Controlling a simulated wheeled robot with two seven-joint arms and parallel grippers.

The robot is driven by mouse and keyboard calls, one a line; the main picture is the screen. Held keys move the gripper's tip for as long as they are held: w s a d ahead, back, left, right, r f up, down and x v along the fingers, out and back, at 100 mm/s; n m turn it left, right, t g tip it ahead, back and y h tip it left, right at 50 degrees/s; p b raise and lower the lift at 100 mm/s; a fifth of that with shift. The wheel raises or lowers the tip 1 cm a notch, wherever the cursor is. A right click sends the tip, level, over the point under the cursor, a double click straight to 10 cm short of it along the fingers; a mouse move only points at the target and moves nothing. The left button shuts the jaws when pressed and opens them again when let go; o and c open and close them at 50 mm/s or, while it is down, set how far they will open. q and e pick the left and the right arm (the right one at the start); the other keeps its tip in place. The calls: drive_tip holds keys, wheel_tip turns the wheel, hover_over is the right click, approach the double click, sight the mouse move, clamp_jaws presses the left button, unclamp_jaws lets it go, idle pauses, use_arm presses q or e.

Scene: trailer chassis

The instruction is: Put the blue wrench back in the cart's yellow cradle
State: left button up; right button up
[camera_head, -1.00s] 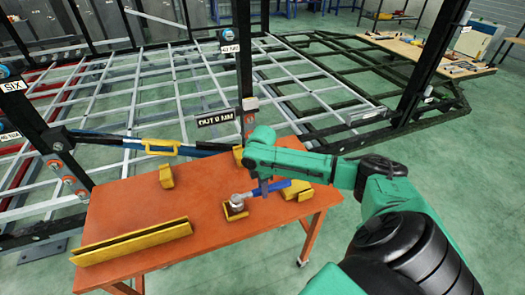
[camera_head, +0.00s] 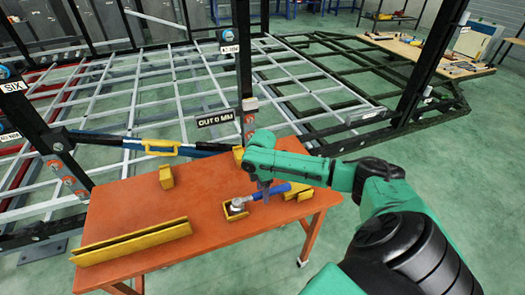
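The blue wrench (camera_head: 278,190) has a grey ring head (camera_head: 237,206) at its left end and lies above the right part of the orange cart (camera_head: 190,207). The yellow cradle shows as a left block (camera_head: 240,214) under the head and a right piece (camera_head: 305,194) by the handle end. My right gripper (camera_head: 265,195) points down at the wrench handle and is shut on it. The head appears down at the left block; full contact cannot be told. The handle's far end is partly behind my arm. My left gripper is not in view.
A long yellow channel (camera_head: 135,242) lies along the cart's front left. Small yellow blocks (camera_head: 166,177) stand near its back edge. Behind are a blue and black bar with a yellow handle (camera_head: 160,146), dark posts and the grey chassis frame (camera_head: 180,80). The cart's middle is clear.

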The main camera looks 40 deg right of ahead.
wheel_tip(320, 180, up, 13)
drive_tip(key=b, duration=0.1)
idle(0.3)
drive_tip(key=shift+r, duration=0.1)
